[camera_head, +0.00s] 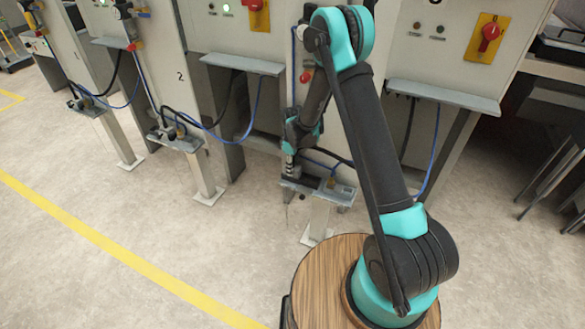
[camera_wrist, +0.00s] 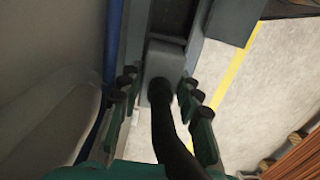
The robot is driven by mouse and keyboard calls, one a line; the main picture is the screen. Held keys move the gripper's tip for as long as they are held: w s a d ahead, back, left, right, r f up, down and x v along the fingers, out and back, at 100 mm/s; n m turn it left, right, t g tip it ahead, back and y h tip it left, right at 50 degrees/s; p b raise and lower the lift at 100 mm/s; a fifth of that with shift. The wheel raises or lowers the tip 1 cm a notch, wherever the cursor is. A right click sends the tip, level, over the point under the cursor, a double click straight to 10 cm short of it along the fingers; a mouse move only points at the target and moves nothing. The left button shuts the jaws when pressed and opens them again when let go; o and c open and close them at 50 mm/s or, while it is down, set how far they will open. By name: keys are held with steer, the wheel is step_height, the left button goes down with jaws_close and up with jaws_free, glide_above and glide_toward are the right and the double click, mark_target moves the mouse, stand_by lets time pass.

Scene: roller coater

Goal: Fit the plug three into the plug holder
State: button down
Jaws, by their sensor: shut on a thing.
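Plug three (camera_wrist: 166,58) shows in the wrist view as a grey block with a thick black cable (camera_wrist: 168,135) running back toward the camera. My gripper (camera_wrist: 160,84) has its dark-tipped green fingers on either side of the plug and is shut on it. In the head view, my gripper (camera_head: 290,164) points down at the left part of the plug holder (camera_head: 341,194), a grey bracket on a short post. The plug is hard to make out there. I cannot tell whether it is seated or just above the holder.
Two similar posts with plugs and cables stand to the left, at the left station (camera_head: 88,108) and the middle station (camera_head: 178,142). Grey cabinets with a ledge (camera_head: 445,96) stand close behind. A blue cable (camera_wrist: 113,45) runs beside the holder. The floor in front is clear.

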steer(key=shift+f, duration=0.15)
steer(key=c, duration=1.3)
jaws_free()
steer(key=shift+c, duration=0.2)
steer(key=shift+r, duration=3.85)
steer(key=shift+s, duration=0.1)
